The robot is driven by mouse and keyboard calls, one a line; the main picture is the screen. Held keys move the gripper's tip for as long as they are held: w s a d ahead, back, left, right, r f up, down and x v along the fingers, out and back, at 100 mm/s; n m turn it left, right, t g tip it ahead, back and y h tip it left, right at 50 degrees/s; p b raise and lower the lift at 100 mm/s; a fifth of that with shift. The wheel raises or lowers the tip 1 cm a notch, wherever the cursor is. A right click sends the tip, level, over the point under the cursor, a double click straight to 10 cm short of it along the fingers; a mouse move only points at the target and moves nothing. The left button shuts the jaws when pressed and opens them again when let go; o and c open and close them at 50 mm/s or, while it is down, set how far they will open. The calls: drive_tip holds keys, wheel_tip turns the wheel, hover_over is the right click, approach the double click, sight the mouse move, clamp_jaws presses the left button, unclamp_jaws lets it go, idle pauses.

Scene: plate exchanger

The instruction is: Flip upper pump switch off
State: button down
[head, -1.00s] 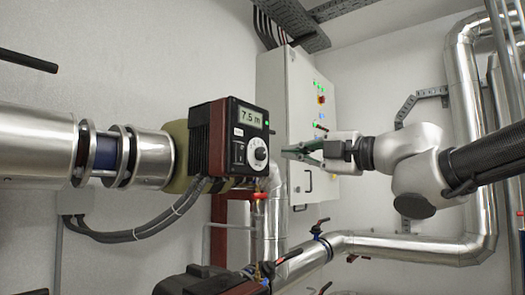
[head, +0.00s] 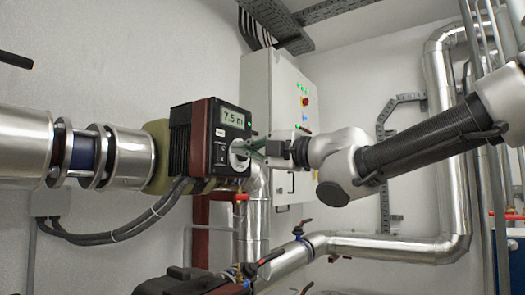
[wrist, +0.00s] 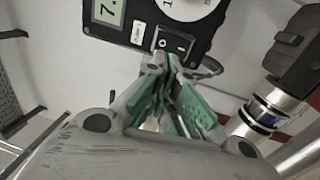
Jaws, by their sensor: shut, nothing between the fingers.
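The upper pump (head: 205,142) has a dark control box with a lit display reading 7.5 m and a white dial. In the wrist view its black rocker switch (wrist: 174,42) lies on the panel edge by the white dial (wrist: 190,6). Which side of the rocker is pressed in is too small to tell. My gripper (head: 250,145) is shut and empty, with green fingers pointing at the panel. In the wrist view the fingertips (wrist: 168,62) are right in front of the switch; I cannot tell whether they touch it. In the head view they overlap the dial.
A grey control cabinet (head: 278,90) with small lights stands behind my gripper. A lower pump (head: 190,284) is partly visible at the bottom. Silver pipes (head: 400,248) run on the right and below. Dark cables (head: 125,230) hang left of the upper pump.

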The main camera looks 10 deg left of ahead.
sight(219, 147)
drive_tip(key=x, duration=0.6)
drive_tip(key=shift+w+a+r, duration=0.15)
drive_tip(key=shift+a+r, duration=0.1)
drive_tip(key=shift+d, duration=0.1)
idle(0.3)
